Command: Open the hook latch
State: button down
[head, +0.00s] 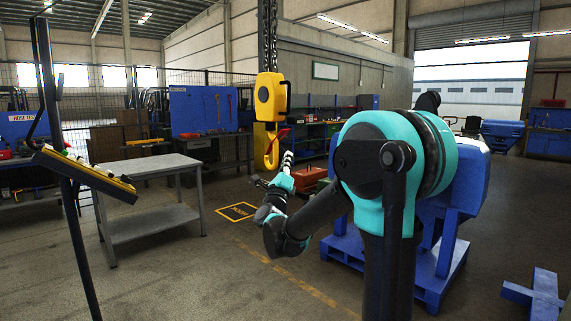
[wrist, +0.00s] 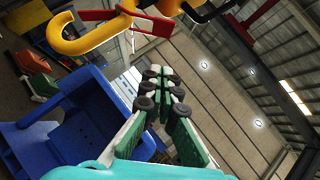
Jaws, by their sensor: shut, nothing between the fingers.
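A yellow hook (head: 271,150) hangs below a yellow hoist block (head: 271,97) on a dark chain in the head view. A red latch (head: 283,134) shows at the hook's mouth. In the wrist view the hook (wrist: 70,45) curves at the upper left, and the red latch (wrist: 152,25) lies near the top edge. Its exact position against the hook is hard to tell. My gripper (head: 288,157) is just right of the hook's lower part, below the latch. In the wrist view my gripper (wrist: 160,75) is shut and empty, apart from the latch.
A grey workbench (head: 150,167) stands left of the hook, behind a dark stand with a yellow-edged panel (head: 85,172). A blue pallet (head: 400,265) stands behind my arm at the right. A marked floor square (head: 238,212) lies below the hook, with open floor around it.

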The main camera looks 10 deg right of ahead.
aim_at(287, 132)
jog(key=w+r, duration=0.6)
jog(key=shift+w, duration=0.25)
jog(key=shift+y, duration=0.3)
